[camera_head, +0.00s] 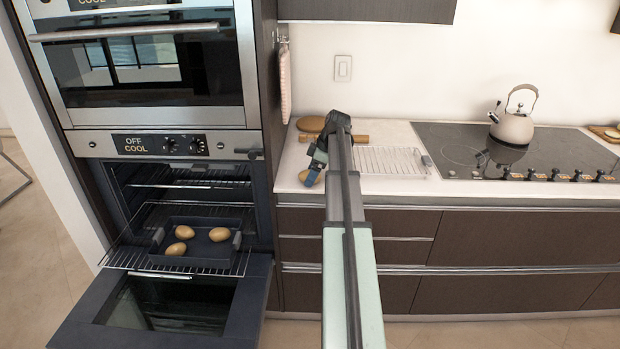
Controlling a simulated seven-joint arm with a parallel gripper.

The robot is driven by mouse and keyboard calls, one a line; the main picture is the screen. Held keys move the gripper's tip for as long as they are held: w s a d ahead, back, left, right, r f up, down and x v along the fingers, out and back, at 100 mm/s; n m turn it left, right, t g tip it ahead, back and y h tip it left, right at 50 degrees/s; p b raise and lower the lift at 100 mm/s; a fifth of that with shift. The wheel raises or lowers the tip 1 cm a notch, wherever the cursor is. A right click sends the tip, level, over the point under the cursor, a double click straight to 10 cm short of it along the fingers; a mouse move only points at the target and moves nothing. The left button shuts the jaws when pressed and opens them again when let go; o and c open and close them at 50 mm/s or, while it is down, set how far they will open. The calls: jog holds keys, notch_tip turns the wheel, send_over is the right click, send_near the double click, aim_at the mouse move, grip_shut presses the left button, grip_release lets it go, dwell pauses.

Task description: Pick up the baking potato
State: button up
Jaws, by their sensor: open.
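A tan baking potato (305,178) lies on the white counter near its left end, partly hidden by my gripper. My gripper (315,167) is over the counter at the end of my arm, right by this potato. The gripper is open and looks empty; whether it touches the potato I cannot tell. Three more potatoes (184,232) lie in a dark baking tray (205,222) on the pulled-out rack of the lower oven.
The lower oven's door (172,304) is folded down and open. The upper oven (150,60) is shut. A round brown board (311,124), a wooden rolling pin (361,139) and a wire rack (388,160) are on the counter. A kettle (513,126) stands on the dark cooktop (455,145).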

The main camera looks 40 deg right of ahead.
jog(key=shift+w+a+f, duration=0.1)
jog(key=shift+f, duration=0.25)
jog(key=shift+c, duration=0.3)
